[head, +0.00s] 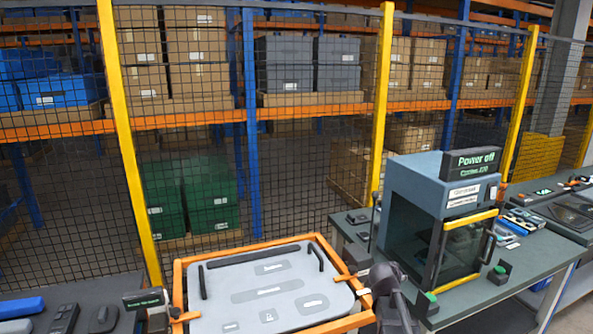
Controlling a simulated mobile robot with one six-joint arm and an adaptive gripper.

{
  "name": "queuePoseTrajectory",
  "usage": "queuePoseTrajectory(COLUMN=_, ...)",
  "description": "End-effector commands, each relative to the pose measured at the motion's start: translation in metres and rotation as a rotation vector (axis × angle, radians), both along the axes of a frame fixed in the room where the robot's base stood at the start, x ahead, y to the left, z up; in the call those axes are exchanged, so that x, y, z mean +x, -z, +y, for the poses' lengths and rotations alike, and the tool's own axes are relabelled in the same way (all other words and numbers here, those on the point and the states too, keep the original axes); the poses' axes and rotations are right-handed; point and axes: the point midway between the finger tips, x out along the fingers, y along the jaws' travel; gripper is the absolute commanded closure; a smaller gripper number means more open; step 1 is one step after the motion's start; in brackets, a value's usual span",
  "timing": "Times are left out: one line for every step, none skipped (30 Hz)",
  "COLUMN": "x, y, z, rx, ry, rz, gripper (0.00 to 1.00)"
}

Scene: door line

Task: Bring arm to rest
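A dark grey jointed shape, which looks like part of my arm (393,300), rises from the bottom edge right of centre. It stands in front of the right corner of an orange-framed fixture. I cannot make out gripper fingers on it, and no held object shows. The rest of the arm is below the picture.
A light grey panel (262,290) with black handles lies in the orange frame (178,285). A box-shaped machine (432,225) with a yellow-barred door and a "Power off" sign (472,162) stands on the right bench (470,308). Mesh fencing (290,170) closes the back.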

Motion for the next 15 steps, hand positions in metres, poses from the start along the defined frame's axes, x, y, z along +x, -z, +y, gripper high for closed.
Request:
queuePoseTrajectory(x=-0.020, y=0.010, z=0.009, rx=0.023, ry=-0.002, rz=0.066, gripper=0.45)
queuePoseTrajectory(x=-0.030, y=0.016, z=0.014, rx=0.037, ry=-0.006, rz=0.109, gripper=0.45)
queuePoseTrajectory(x=-0.044, y=0.024, z=0.021, rx=0.057, ry=-0.013, rz=0.168, gripper=0.45)
queuePoseTrajectory(x=-0.054, y=0.030, z=0.026, rx=0.072, ry=-0.021, rz=0.212, gripper=0.45)
queuePoseTrajectory(x=-0.064, y=0.035, z=0.032, rx=0.089, ry=-0.031, rz=0.256, gripper=0.45)
queuePoseTrajectory(x=-0.079, y=0.043, z=0.041, rx=0.111, ry=-0.049, rz=0.317, gripper=0.45)
queuePoseTrajectory(x=-0.090, y=0.048, z=0.048, rx=0.129, ry=-0.064, rz=0.361, gripper=0.45)
queuePoseTrajectory(x=-0.100, y=0.052, z=0.055, rx=0.147, ry=-0.082, rz=0.405, gripper=0.45)
queuePoseTrajectory(x=-0.115, y=0.058, z=0.064, rx=0.172, ry=-0.107, rz=0.465, gripper=0.45)
queuePoseTrajectory(x=-0.126, y=0.062, z=0.072, rx=0.192, ry=-0.129, rz=0.509, gripper=0.45)
queuePoseTrajectory(x=-0.137, y=0.066, z=0.079, rx=0.210, ry=-0.152, rz=0.552, gripper=0.45)
queuePoseTrajectory(x=-0.151, y=0.070, z=0.088, rx=0.236, ry=-0.184, rz=0.607, gripper=0.45)
queuePoseTrajectory(x=-0.162, y=0.072, z=0.096, rx=0.253, ry=-0.210, rz=0.646, gripper=0.45)
queuePoseTrajectory(x=-0.171, y=0.074, z=0.102, rx=0.271, ry=-0.236, rz=0.682, gripper=0.45)
queuePoseTrajectory(x=-0.183, y=0.076, z=0.111, rx=0.293, ry=-0.269, rz=0.726, gripper=0.45)
